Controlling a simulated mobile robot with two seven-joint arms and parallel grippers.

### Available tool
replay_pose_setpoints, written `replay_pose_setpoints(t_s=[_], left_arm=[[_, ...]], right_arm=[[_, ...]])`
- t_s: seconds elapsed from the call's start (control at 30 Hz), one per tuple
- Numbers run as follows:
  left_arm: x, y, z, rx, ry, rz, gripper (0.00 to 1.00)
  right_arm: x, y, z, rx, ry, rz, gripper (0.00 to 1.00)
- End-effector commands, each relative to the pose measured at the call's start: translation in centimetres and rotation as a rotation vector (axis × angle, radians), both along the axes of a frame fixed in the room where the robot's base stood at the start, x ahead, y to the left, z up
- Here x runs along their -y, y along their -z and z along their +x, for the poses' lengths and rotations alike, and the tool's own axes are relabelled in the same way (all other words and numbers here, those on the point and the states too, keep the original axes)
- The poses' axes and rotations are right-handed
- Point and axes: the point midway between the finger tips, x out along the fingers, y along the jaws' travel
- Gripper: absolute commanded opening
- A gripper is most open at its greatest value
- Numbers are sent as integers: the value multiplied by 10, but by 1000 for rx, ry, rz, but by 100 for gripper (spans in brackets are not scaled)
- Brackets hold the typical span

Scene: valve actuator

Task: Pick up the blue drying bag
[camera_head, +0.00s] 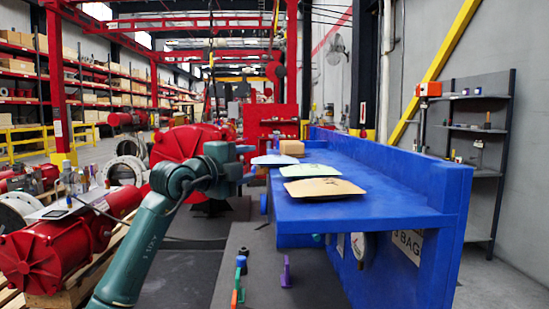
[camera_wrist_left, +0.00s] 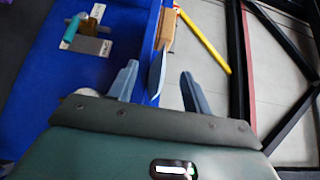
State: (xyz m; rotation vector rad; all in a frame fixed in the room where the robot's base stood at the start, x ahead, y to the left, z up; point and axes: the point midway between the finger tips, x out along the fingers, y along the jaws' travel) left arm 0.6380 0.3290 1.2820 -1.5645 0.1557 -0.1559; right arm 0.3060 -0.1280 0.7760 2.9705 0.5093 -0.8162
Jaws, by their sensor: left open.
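The pale blue drying bag (camera_head: 273,160) lies at the left edge of the blue bench top, behind a pale green bag (camera_head: 310,171) and a tan bag (camera_head: 325,187). My left gripper (camera_head: 248,160) is at the bench's left edge, just left of the blue bag. In the left wrist view, my left gripper (camera_wrist_left: 158,88) is open. The blue bag (camera_wrist_left: 157,72) shows there nearly edge-on between its two fingers, with gaps on both sides. My right gripper is not in view.
A small brown box (camera_head: 292,147) stands on the blue bench (camera_head: 385,195) behind the bags. The bench has a raised wall along its right side. Red actuators (camera_head: 70,240) lie at the left. A grey shelf rack (camera_head: 480,130) stands at the right wall.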

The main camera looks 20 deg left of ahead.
Motion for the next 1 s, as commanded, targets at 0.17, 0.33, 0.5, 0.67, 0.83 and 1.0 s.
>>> replay_pose_setpoints(t_s=[0.17, 0.33, 0.5, 0.67, 0.83, 1.0], left_arm=[[5, -3, 27, -2, 2, -3, 49], [7, -2, 37, 1, 1, -1, 49], [7, -1, 37, 1, 2, -1, 49], [7, -1, 37, 1, 1, -1, 38], [7, -1, 37, 0, 1, -1, 24], [7, -1, 37, 0, 1, -1, 10]], right_arm=[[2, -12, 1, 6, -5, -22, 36], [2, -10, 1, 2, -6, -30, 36], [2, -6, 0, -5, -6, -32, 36], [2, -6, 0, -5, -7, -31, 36], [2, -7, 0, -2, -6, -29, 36], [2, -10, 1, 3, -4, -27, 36]])
